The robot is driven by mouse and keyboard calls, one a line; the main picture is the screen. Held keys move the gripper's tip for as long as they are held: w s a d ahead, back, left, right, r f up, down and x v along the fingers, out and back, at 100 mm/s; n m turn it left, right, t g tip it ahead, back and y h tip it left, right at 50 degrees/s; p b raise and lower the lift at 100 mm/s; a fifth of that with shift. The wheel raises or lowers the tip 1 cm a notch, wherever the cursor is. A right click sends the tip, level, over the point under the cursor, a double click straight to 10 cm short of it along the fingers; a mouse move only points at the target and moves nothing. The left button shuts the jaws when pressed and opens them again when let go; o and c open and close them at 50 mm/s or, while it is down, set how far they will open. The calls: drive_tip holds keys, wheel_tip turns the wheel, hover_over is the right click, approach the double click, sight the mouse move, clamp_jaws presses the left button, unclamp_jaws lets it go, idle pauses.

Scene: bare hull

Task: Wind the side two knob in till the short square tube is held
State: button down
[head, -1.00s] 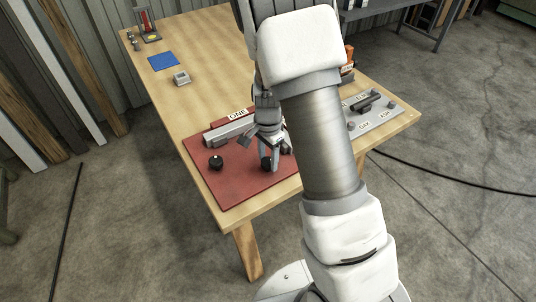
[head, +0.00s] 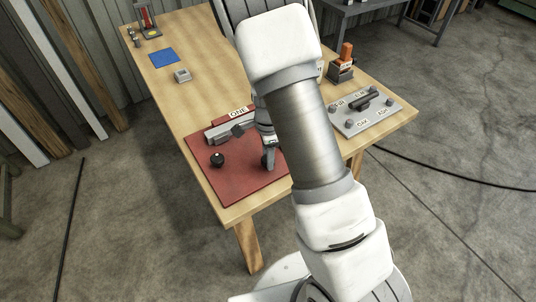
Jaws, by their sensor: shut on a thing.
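A red board (head: 240,188) lies on the near end of the wooden table. A grey square-sided piece (head: 221,131), perhaps the short square tube, lies across its back part, beside a white label (head: 240,112) reading "ONE". A black round knob (head: 217,159) with a pale mark stands free at the left of the board. My gripper (head: 268,163) points down at the board's right part and is shut on a dark knob, mostly hidden by the fingers. I cannot read a side two label; my arm covers the board's right side. Whether the tube is clamped cannot be told.
A grey plate (head: 388,122) with several knobs, labels and a dark bar lies at the right. An orange-topped block (head: 344,62) stands behind it. A small grey box (head: 182,76) and blue square (head: 164,58) lie farther back; the table between is clear.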

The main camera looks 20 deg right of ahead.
drive_tip(key=shift+c, duration=1.5)
unclamp_jaws()
drive_tip(key=shift+r, duration=0.1)
wheel_tip(320, 180, up, 17)
drive_tip(key=p, duration=0.2)
drive_tip(key=shift+r, duration=0.15)
